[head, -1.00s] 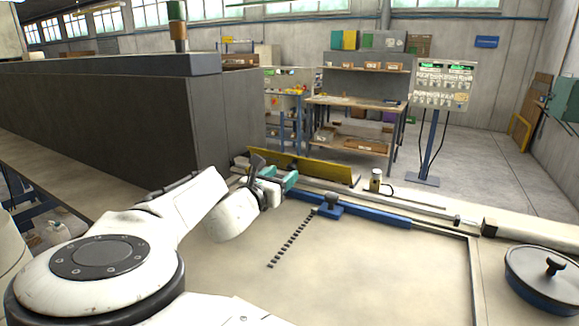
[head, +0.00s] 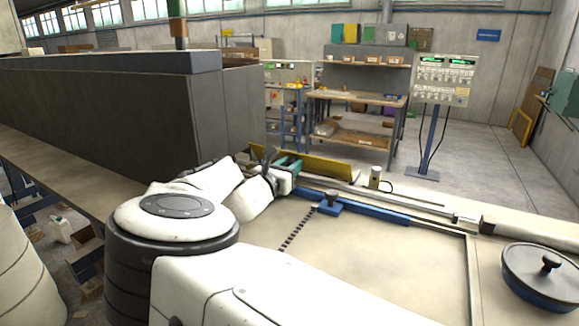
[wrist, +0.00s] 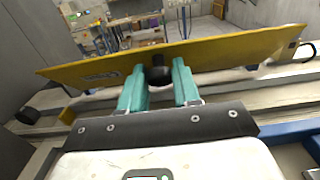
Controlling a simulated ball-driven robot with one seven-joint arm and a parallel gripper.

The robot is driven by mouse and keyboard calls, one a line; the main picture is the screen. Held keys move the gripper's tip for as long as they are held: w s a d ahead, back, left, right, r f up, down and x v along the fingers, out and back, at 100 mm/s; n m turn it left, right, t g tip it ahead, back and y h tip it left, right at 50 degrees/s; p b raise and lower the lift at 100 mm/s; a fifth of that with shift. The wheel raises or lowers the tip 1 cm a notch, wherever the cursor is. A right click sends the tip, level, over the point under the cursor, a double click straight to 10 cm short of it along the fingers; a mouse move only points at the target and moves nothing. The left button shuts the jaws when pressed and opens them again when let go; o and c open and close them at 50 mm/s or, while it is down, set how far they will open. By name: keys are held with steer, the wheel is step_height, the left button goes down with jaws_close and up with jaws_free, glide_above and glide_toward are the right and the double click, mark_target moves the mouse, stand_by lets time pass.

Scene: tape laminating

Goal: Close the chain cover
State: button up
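The chain cover is the long yellow panel (head: 320,165) along the far edge of the table. It stands raised and tilted, and it spans most of the wrist view (wrist: 230,53). A black knob (wrist: 158,76) sticks out of its near face. My gripper (head: 291,163) is at the left part of the cover. In the wrist view, the teal fingertips of my gripper (wrist: 158,68) stand one on each side of the knob, very close to it. I cannot tell whether they press on it.
A blue rail (head: 370,213) with a blue block (head: 330,204) lies on the table before the cover. A small cylinder (head: 375,176) stands right of the cover. A dark round lid (head: 545,275) is at far right. A large grey housing (head: 130,110) rises at left.

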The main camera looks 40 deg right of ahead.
jaws_close()
